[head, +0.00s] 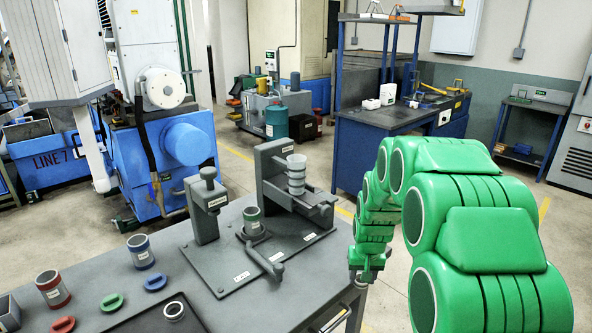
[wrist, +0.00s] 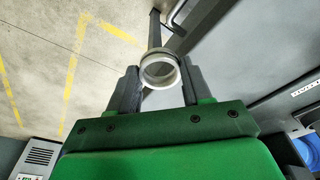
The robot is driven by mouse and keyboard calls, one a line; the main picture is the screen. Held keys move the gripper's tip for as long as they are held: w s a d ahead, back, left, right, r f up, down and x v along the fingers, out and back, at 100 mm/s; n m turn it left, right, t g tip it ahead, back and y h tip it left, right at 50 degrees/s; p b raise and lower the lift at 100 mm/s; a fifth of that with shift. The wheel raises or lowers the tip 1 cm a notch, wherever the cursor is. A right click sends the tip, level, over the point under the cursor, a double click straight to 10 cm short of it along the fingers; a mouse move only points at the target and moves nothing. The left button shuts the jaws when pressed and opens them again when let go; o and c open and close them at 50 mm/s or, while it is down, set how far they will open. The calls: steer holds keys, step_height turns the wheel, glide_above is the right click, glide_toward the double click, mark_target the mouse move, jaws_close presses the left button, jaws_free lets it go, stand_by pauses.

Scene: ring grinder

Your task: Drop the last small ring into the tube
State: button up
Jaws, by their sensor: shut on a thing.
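My gripper (wrist: 160,82) is shut on a pale grey-white ring (wrist: 160,68), held between the fingertips in the wrist view. In the head view my gripper (head: 361,281) hangs low beside the table's right edge, and the ring cannot be made out there. A green-banded tube (head: 252,221) stands upright in the round holder of the grey fixture, to the left of my gripper. A pale cup-like tube (head: 296,176) stands higher on the fixture's bracket. Another pale ring (head: 174,309) lies on a dark mat at the table's front. The insides of the tubes cannot be made out.
The grey fixture (head: 236,282) with posts and a lever covers the table's right part. A red-banded tube (head: 52,289), a blue-banded tube (head: 140,251) and several coloured lids (head: 112,302) stand at left. Open floor lies right of the table. A blue workbench (head: 371,150) stands behind.

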steer(key=s+a+r+n, duration=0.1)
steer(key=s+a+r, duration=0.3)
steer(key=a, duration=0.5)
steer(key=s+a+r+n, duration=0.1)
steer(key=s+a+r, duration=0.1)
steer(key=s+a, duration=0.55)
steer(key=s+a+r+n, duration=0.35)
steer(key=s+a, duration=0.65)
steer(key=s, duration=0.4)
glide_toward(234, 325)
steer(key=shift+d+f+m+y, duration=0.3)
steer(key=shift+d+f+m, duration=0.15)
steer(key=shift+f, duration=0.35)
steer(key=shift+w+a+f, duration=0.3)
steer(key=shift+w+f, duration=0.05)
steer(key=shift+f, duration=0.2)
steer(key=shift+w+f, duration=0.15)
steer(key=shift+a+f, duration=0.1)
steer(key=shift+f, duration=1.5)
steer(key=shift+f, duration=0.15)
